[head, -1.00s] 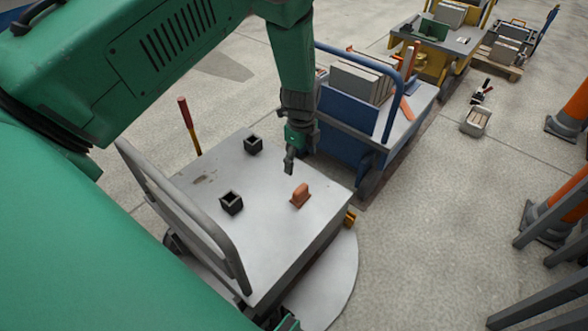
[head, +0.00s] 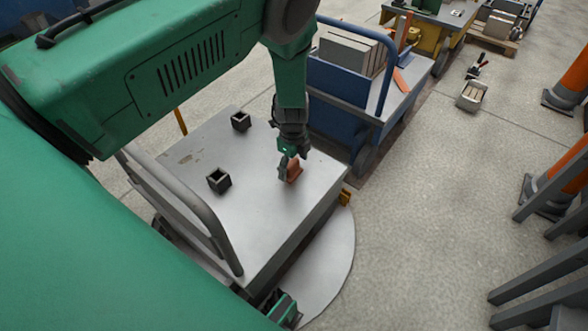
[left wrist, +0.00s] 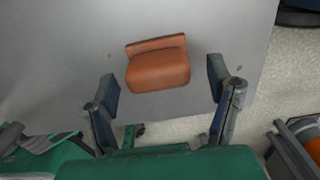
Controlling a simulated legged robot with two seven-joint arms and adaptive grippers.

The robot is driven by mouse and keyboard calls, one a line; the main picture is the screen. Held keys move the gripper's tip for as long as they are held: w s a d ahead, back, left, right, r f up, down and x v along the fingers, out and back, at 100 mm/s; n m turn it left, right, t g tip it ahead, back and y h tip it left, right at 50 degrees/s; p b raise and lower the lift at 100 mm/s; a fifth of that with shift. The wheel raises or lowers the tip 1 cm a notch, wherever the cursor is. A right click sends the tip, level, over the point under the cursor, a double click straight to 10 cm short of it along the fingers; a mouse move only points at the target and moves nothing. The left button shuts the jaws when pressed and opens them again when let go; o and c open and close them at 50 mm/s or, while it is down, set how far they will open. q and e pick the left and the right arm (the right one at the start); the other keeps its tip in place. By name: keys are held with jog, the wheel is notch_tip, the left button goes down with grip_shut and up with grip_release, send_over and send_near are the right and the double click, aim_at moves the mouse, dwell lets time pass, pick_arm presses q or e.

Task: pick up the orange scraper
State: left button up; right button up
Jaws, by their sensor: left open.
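The orange scraper (head: 294,171) stands on the grey top of a cart (head: 240,205), near its right edge. In the left wrist view the scraper (left wrist: 158,65) lies just beyond and between the two fingers, with a gap on each side. My left gripper (head: 287,172) is open over the scraper in the head view and hides part of it. In the left wrist view its fingers (left wrist: 163,85) are spread wide. I cannot tell how far above the cart top the fingertips are. My right gripper does not clearly show.
Two small black square holders (head: 219,180) (head: 241,121) stand on the cart top, left of the scraper. A grey push handle (head: 185,205) rises at the cart's left side. A blue cart (head: 340,90) with grey blocks stands close behind. Orange posts (head: 560,180) stand at the right.

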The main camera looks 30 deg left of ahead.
aim_at(291, 163)
pick_arm(q)
jog(key=shift+a, duration=0.2)
jog(key=shift+a, duration=0.15)
jog(key=c, duration=1.3)
jog(key=shift+d+r, duration=0.2)
notch_tip(291, 163, up, 9)
jog(key=p, duration=0.4)
jog(key=shift+a+f, duration=0.1)
jog(key=shift+f, duration=0.1)
jog(key=shift+r, duration=0.5)
